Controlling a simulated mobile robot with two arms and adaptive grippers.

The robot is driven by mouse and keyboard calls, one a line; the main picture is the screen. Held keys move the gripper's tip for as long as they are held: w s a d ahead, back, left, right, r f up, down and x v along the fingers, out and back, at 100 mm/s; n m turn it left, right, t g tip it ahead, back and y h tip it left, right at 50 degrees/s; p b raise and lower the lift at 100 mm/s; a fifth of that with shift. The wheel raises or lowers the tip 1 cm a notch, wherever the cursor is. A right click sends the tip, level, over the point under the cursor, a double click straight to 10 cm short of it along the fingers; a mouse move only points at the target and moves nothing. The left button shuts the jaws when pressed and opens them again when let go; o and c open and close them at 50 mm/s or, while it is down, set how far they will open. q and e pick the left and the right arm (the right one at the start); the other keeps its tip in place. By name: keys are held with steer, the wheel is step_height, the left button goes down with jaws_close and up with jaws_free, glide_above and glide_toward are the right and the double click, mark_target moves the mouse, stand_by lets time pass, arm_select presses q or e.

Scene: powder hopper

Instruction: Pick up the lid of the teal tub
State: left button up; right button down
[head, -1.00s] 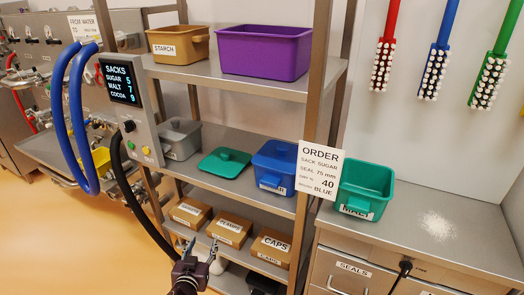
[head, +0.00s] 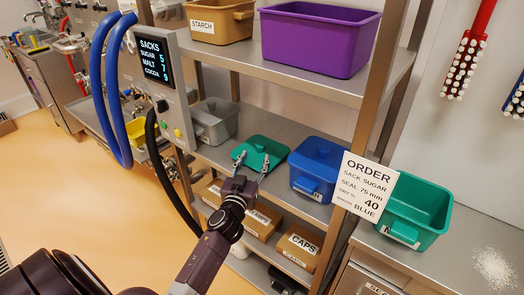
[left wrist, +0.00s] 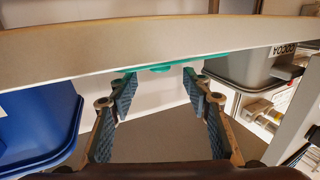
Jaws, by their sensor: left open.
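The teal lid (head: 270,149) lies flat on the middle shelf, its knob near my left gripper. The open teal tub (head: 420,205), labelled MALT, stands on the counter to the right. My left gripper (head: 253,160) is open and empty, its fingers pointing at the lid from the front and overlapping its near part in the head view. In the left wrist view, which is upside down, the lid (left wrist: 160,67) shows edge-on beyond the open fingers (left wrist: 160,84). I cannot tell whether they touch it. My right gripper is not in view.
A shelf post (head: 375,100) and an order sign (head: 363,187) stand farther right. Cardboard boxes (head: 262,220) fill the shelf below.

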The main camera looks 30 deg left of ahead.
mark_target(259, 148)
arm_select(q)
steer(key=shift+x, duration=1.2)
steer(key=x, duration=0.3)
steer(key=shift+w+r, duration=0.1)
steer(key=shift+w+a, duration=0.1)
steer(key=shift+w, duration=0.35)
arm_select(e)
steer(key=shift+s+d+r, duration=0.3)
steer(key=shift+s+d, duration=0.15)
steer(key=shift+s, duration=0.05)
arm_select(q)
steer(key=shift+c, duration=0.5)
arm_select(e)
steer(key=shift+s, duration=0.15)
arm_select(q)
steer(key=c, duration=1.1)
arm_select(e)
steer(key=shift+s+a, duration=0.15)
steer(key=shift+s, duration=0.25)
arm_select(q)
steer(key=shift+r+p, duration=0.15)
steer(key=shift+p, duration=0.2)
